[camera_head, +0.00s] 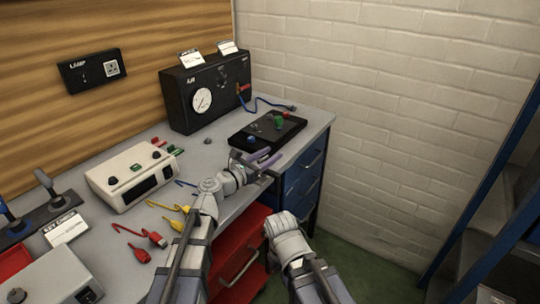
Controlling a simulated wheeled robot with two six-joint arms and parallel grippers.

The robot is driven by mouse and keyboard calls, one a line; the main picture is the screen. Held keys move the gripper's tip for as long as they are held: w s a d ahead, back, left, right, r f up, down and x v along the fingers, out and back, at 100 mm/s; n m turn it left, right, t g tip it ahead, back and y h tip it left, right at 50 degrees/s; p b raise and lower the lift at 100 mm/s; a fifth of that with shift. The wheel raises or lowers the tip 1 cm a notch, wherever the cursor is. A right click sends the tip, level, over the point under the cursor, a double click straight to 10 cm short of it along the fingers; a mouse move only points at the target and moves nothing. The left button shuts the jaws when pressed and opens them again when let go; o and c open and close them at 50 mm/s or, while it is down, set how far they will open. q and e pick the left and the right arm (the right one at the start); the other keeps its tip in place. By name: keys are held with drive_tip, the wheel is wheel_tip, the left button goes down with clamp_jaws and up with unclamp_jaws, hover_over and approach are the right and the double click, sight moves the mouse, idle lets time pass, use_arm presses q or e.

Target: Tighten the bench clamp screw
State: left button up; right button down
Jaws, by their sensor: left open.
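I cannot pick out a bench clamp or its screw for certain. A flat black plate (290,131) lies at the far right end of the bench, with small green, red and blue parts on it. My left gripper (263,158) is open at the near edge of this plate, its purple-grey fingers over the bench's front edge. I see nothing between the fingers. My right arm is bent low, in front of the bench. Its wrist end shows, but its fingers do not.
A black box with a round gauge (202,100) stands behind the plate. A cream box (131,176), yellow and red leads (142,236) and a grey box (52,279) are on the bench (205,155). Red drawers (238,262) stand below. A blue frame (489,190) is at right.

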use_arm(q)
drive_tip(key=shift+w+d, duration=0.15)
drive_tip(key=shift+d, duration=0.05)
clamp_jaws()
idle(0.3)
